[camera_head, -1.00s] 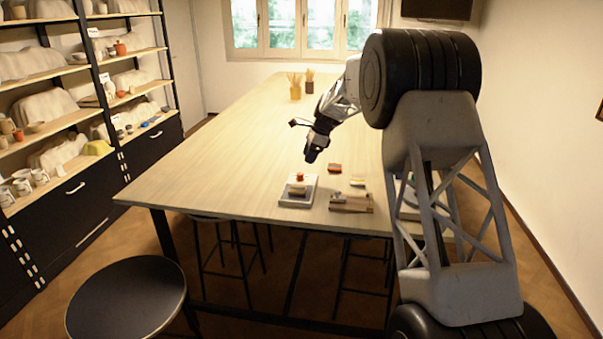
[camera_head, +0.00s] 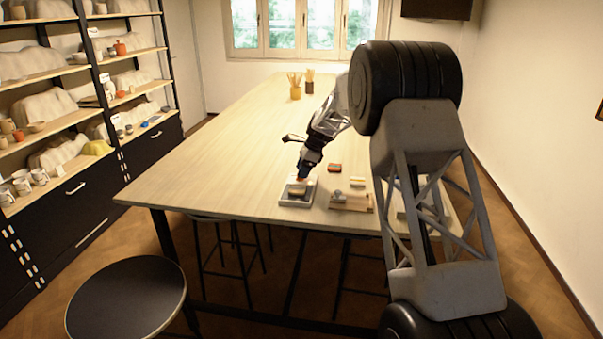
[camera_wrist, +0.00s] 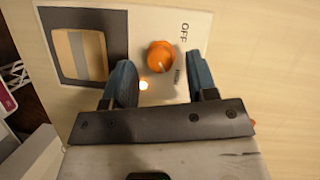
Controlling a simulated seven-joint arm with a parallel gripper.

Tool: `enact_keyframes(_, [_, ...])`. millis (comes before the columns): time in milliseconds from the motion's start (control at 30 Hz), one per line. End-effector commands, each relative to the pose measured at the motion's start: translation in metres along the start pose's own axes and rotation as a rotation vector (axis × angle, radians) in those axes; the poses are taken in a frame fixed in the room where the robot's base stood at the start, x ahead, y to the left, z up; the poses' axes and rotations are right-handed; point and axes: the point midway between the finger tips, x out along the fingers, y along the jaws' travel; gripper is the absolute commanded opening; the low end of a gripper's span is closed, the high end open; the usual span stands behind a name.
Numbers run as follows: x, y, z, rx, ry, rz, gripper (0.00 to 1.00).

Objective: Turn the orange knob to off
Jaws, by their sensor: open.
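The orange knob (camera_wrist: 160,56) sits on a pale panel (camera_wrist: 120,14) in the wrist view. The word OFF is printed to its upper right, with another small mark to its right. A small lit lamp (camera_wrist: 143,86) glows just below the knob. My gripper (camera_wrist: 163,77) is open, with one blue finger on each side below the knob, and it holds nothing. In the head view my gripper (camera_head: 303,175) is right above the panel (camera_head: 297,202) at the table's front, and hides most of the knob.
A dark-framed window with a tan block (camera_wrist: 82,53) lies on the panel's left. A wooden block with a grey piece (camera_head: 351,202) stands right of the panel. Small coloured blocks (camera_head: 335,168) lie behind it. The table's left side is clear.

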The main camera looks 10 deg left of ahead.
Motion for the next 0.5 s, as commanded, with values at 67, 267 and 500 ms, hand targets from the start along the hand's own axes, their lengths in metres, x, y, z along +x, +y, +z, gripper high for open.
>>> enact_keyframes(67, [0.0061, 0.0002, 0.0002, 0.000, 0.000, 0.001, 0.52])
enact_keyframes(267, [0.0127, 0.0001, 0.0000, 0.000, 0.000, -0.001, 0.52])
enact_keyframes(500, [0.0129, 0.0000, -0.0001, 0.000, 0.000, -0.001, 0.52])
